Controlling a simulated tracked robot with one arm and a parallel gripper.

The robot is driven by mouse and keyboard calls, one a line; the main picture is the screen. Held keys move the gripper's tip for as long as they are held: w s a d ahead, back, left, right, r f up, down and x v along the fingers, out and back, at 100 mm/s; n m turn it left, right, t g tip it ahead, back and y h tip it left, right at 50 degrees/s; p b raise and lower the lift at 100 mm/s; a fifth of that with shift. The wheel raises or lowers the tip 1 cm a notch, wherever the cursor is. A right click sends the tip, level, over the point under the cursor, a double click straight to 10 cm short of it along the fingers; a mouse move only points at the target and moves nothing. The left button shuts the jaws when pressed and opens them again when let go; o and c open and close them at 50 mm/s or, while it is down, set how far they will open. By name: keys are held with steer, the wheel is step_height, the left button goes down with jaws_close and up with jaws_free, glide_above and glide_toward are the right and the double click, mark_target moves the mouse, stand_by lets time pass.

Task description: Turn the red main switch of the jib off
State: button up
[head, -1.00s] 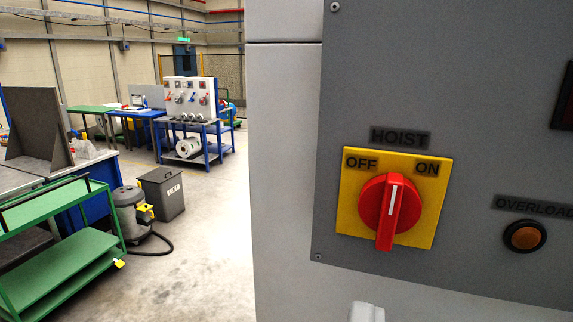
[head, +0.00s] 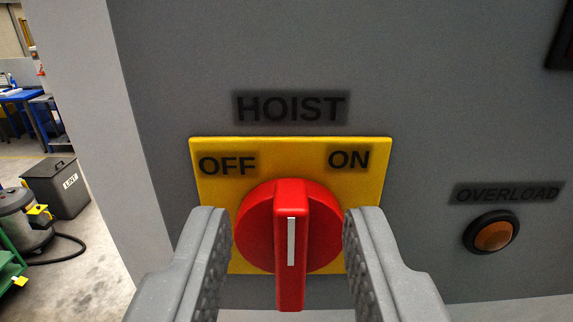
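The red main switch (head: 290,235) sits on a yellow plate (head: 215,185) under the label HOIST on a grey panel. OFF is printed at the plate's upper left and ON at its upper right. The white line on the knob's handle stands about upright in the picture, between the two words. My gripper (head: 288,225) is open, with one grey finger on each side of the knob. The fingers show gaps to the raised handle; whether they touch the round rim of the knob I cannot tell.
An orange OVERLOAD lamp (head: 492,235) is on the panel to the right of the switch. The panel's left edge drops to a pale column side. Beyond it on the floor are a grey bin (head: 62,187) and a vacuum cleaner (head: 25,222).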

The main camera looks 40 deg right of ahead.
steer(key=shift+w+d, duration=0.45)
steer(key=shift+w, duration=0.1)
jaws_close()
steer(key=shift+a, duration=0.15)
